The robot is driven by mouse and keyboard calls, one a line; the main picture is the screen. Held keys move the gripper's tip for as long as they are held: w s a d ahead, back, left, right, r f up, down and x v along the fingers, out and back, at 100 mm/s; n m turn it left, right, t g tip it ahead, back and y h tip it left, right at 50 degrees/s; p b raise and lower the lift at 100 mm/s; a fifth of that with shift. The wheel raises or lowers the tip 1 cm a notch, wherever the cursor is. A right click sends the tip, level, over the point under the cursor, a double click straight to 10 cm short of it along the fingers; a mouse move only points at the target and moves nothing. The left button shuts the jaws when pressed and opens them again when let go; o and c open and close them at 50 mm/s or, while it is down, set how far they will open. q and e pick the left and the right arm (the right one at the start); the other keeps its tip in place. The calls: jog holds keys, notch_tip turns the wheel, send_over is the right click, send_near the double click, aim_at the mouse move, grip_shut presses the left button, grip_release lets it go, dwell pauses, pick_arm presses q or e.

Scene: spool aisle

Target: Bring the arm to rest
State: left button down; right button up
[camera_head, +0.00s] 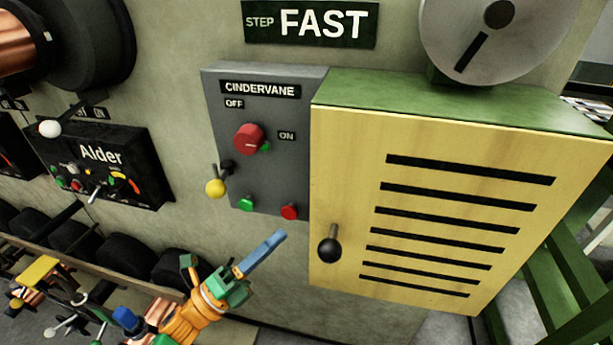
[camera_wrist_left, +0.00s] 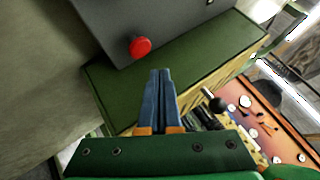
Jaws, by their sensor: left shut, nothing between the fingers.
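My left gripper (camera_head: 274,241) comes in from the lower left in the head view, with an orange and green wrist and blue fingers. It also shows in the left wrist view (camera_wrist_left: 160,76), where its two blue fingers lie together with nothing between them. It is in front of the wall, below the grey CINDERVANE panel (camera_head: 268,177) and left of the yellow slotted cabinet (camera_head: 350,140). It appears apart from both. My right gripper is not in view.
The panel carries a red knob (camera_head: 249,139), a yellow-ball lever (camera_head: 215,188), a green button (camera_head: 246,204) and a red button (camera_head: 290,211). A black ball handle (camera_head: 329,250) sticks out from the cabinet. The black Alder box (camera_head: 148,172) is at left.

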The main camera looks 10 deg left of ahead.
pick_arm(q)
jog(key=w+a+f+n+y+p, duration=0.1)
jog(key=a+f+n+y, duration=0.1)
jog(key=f+n+y, duration=0.35)
jog(key=w+a+f+n+y+p, duration=0.1)
jog(key=a+f+n+y+p, duration=0.2)
jog(key=f+n, duration=0.35)
jog(key=s+a+f+n+g+y+p, duration=0.1)
jog(key=s+f+n+g+y, duration=0.25)
jog(key=f, duration=0.45)
jog(key=s+a+f+n+g+y, duration=0.2)
jog(key=s+f+n, duration=0.2)
jog(key=f, duration=0.4)
jog(key=s+d+f+n+g, duration=0.1)
jog(key=s+f+n+g, duration=0.1)
jog(key=s, duration=0.7)
jog(key=s+f+n+g+y+p, duration=0.1)
jog(key=s+f+n+g, duration=0.2)
jog(key=s+f+g, duration=0.2)
jog(key=s+d+f+n+g+p, duration=0.1)
jog(key=s+f+n+g, duration=0.2)
jog(key=s, duration=0.9)
notch_tip(320, 180, down, 2)
jog(key=shift+s+d, duration=0.35)
jog(key=shift+w+g, duration=0.1)
jog(key=shift+g, duration=0.15)
